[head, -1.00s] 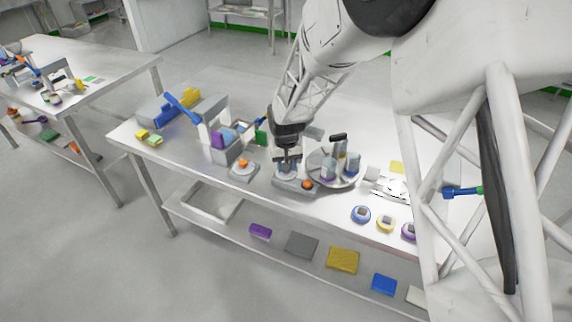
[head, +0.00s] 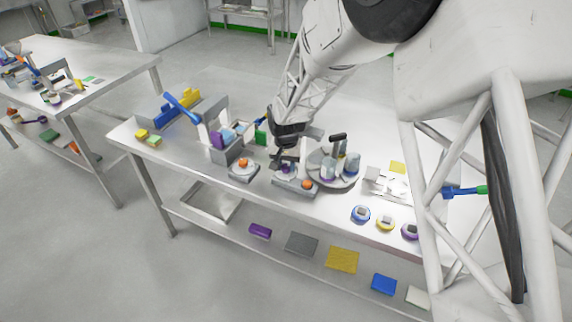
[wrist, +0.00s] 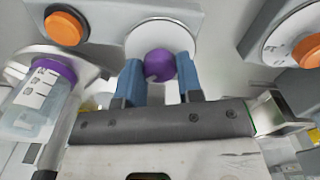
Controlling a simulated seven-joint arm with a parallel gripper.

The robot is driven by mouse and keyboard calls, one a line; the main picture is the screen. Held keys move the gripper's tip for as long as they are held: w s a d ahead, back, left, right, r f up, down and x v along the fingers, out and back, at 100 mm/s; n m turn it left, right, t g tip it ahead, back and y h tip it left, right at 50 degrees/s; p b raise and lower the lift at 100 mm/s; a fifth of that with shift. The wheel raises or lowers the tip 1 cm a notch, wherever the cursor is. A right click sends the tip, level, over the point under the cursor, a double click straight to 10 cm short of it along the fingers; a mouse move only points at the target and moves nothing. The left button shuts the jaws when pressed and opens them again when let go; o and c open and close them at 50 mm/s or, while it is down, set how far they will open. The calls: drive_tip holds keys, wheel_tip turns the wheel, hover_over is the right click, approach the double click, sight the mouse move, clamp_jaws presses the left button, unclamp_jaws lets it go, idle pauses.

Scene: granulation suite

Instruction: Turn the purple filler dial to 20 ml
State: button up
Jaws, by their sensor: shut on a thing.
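The purple filler dial (wrist: 158,62) is a round knob on a white disc (wrist: 180,35) in the wrist view. My gripper (wrist: 160,68) has its two blue fingers on either side of the knob and is shut on it. In the head view my gripper (head: 286,160) reaches down to the dial (head: 286,168) on the grey filler base (head: 293,188). An orange button (head: 307,184) is at the right of that base and also shows at the upper left of the wrist view (wrist: 65,28). No scale marks or ml value can be read.
A round tray (head: 345,182) with purple-marked vessels stands close on the right. A second grey unit with an orange knob (head: 243,162) is on the left, beside a grey stand (head: 217,152).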

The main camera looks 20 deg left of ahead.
sight(286, 166)
drive_tip(key=o, duration=0.9)
drive_tip(key=shift+r, duration=0.15)
drive_tip(key=shift+r, duration=3.8)
